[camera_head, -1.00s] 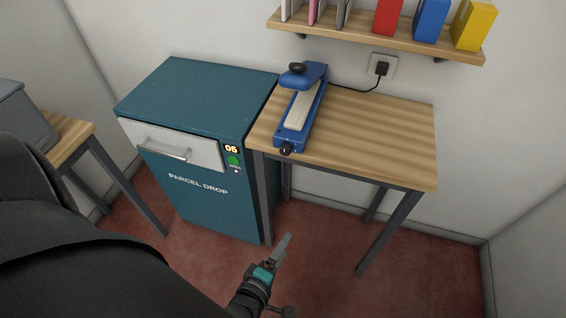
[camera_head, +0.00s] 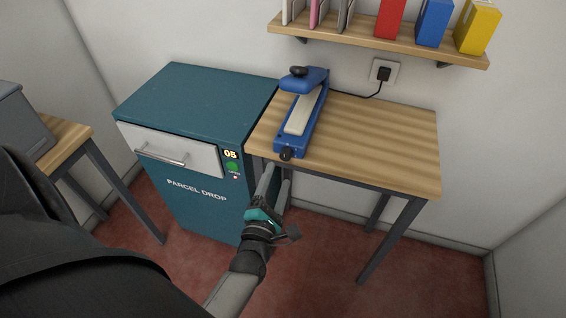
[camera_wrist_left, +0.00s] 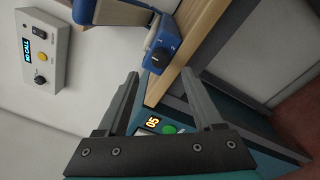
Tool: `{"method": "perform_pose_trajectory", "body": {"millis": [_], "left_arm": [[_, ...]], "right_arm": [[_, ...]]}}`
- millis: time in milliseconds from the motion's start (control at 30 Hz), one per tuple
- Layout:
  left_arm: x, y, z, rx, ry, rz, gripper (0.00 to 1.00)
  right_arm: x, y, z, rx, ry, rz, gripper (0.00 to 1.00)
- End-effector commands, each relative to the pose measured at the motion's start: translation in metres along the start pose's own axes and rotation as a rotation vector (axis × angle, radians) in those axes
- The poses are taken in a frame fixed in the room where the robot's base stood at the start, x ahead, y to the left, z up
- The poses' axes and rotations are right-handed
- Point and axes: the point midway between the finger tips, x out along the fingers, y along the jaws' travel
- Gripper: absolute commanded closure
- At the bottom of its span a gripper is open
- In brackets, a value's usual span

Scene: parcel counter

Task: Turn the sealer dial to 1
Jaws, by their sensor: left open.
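The blue sealer (camera_head: 303,109) stands on the wooden table (camera_head: 385,135) by its left edge. Its black dial (camera_head: 286,153) sits on the near end, facing me. In the left wrist view the dial (camera_wrist_left: 160,57) shows beyond the fingertips, on the sealer's blue end (camera_wrist_left: 164,42); its setting is too small to read. My left gripper (camera_head: 275,180) is below and in front of the dial, apart from it. In the left wrist view its fingers (camera_wrist_left: 165,88) are spread with nothing between them. My right gripper is not in view.
The teal parcel drop cabinet (camera_head: 195,100) stands close left of the table. A shelf (camera_head: 380,42) with files is above the table. A black cord runs from the sealer to a wall socket (camera_head: 384,72). A grey control box (camera_wrist_left: 42,55) shows in the wrist view.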

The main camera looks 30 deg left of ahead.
Motion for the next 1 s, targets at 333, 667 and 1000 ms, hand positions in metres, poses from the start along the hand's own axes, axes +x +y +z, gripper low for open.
{"method": "perform_pose_trajectory", "body": {"millis": [333,667,1000], "left_arm": [[0.051,-0.001,0.0,0.002,-0.001,0.0,0.32],[0.062,0.0,0.0,0.001,0.0,-0.002,0.32],[0.062,0.0,0.0,0.001,-0.001,-0.001,0.53]], "right_arm": [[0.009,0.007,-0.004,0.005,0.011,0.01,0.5],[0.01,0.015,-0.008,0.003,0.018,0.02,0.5],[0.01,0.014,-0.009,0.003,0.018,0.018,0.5]]}}
